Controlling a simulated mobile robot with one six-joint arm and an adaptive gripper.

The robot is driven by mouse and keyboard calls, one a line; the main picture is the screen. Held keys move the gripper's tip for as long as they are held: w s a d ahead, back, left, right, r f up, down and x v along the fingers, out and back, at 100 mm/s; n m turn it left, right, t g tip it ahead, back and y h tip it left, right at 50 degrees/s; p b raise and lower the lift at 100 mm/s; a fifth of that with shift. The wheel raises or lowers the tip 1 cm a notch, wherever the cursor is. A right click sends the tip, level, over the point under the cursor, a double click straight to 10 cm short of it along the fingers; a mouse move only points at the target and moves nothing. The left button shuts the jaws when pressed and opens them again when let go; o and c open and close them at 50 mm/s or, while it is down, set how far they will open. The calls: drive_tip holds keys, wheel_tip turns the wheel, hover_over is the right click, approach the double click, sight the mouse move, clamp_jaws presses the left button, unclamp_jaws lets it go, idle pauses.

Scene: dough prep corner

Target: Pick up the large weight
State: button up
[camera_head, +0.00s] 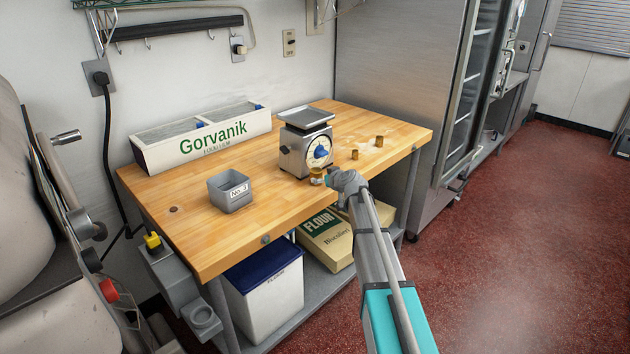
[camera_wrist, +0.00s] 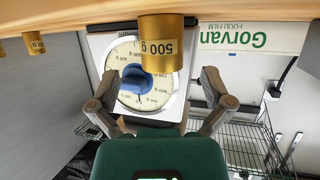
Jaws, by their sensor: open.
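The large weight, a brass cylinder marked "500 g", stands on the wooden table near its front edge, in front of the scale. In the wrist view, which is upside down, the large weight (camera_wrist: 160,42) is centred between the finger lines. In the head view the large weight (camera_head: 316,176) shows just left of my gripper (camera_head: 332,177). My gripper also shows in the wrist view (camera_wrist: 160,76), with its fingers spread wide on either side and nothing held. The exact gap in depth to the weight is hard to tell.
The dial scale (camera_head: 306,151) stands close behind the weight. Two smaller brass weights (camera_head: 355,154) (camera_head: 379,141) stand to the right. A grey "No. 3" bin (camera_head: 231,197) sits left, and a white Gorvanik box (camera_head: 160,155) behind. The table (camera_head: 215,240) is bare at front left.

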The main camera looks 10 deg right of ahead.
sight(319, 176)
idle(0.3)
drive_tip(key=shift+b+x, duration=0.95)
drive_tip(key=shift+x, duration=1.65)
drive_tip(key=shift+a, duration=0.1)
drive_tip(key=shift+r, duration=0.1)
drive_tip(key=c, duration=1.3)
drive_tip(key=shift+c, duration=0.2)
